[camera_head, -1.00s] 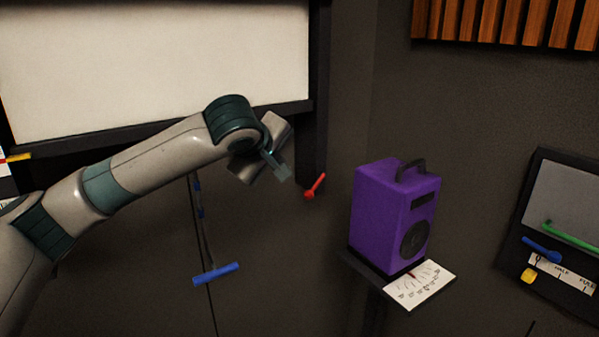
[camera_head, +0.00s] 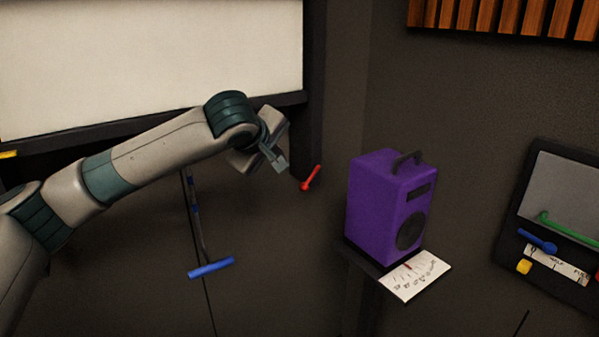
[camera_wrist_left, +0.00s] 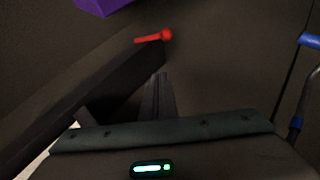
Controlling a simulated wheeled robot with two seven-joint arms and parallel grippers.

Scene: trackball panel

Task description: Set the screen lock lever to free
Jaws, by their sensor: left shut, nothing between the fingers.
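The red lever (camera_head: 311,177) sits at the lower end of the dark upright beside the white screen (camera_head: 150,65). In the head view it slants up to the right, with its round knob at the lower left. In the left wrist view the red lever (camera_wrist_left: 153,38) lies at the end of a dark bar, knob to the right. My left gripper (camera_head: 281,164) is shut and empty, just left of the lever and apart from it. Its fingers (camera_wrist_left: 159,85) point toward the lever in the wrist view. My right gripper is not in view.
A purple speaker box (camera_head: 375,205) stands on a small shelf to the right, with a white dial card (camera_head: 414,277) at its front. A blue T-handle (camera_head: 211,268) hangs below my arm. A panel (camera_head: 560,220) with green and blue levers is at far right.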

